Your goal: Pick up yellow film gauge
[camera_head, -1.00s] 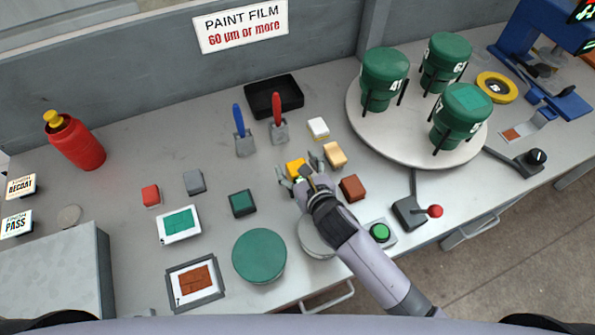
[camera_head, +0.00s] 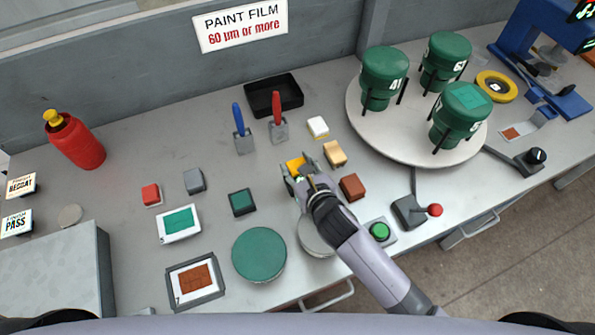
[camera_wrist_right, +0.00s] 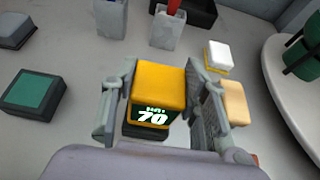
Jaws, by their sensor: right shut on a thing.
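The yellow film gauge (camera_wrist_right: 160,85) is a small yellow block with a dark display that reads 70, seen in the right wrist view. My right gripper (camera_wrist_right: 162,100) is shut on it, one finger on each side. In the head view the gauge (camera_head: 295,164) shows past my right gripper (camera_head: 300,180), which hides part of it. The gauge is at or just above the table; I cannot tell whether it touches. My left gripper is not in view.
Close by are a tan block (camera_head: 335,153), a white block (camera_head: 318,127), a brown block (camera_head: 352,187) and a dark green block (camera_head: 242,203). A turntable (camera_head: 400,145) with green pots stands to the right. A red-knobbed lever (camera_head: 434,210) and a green button (camera_head: 380,231) are near the front.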

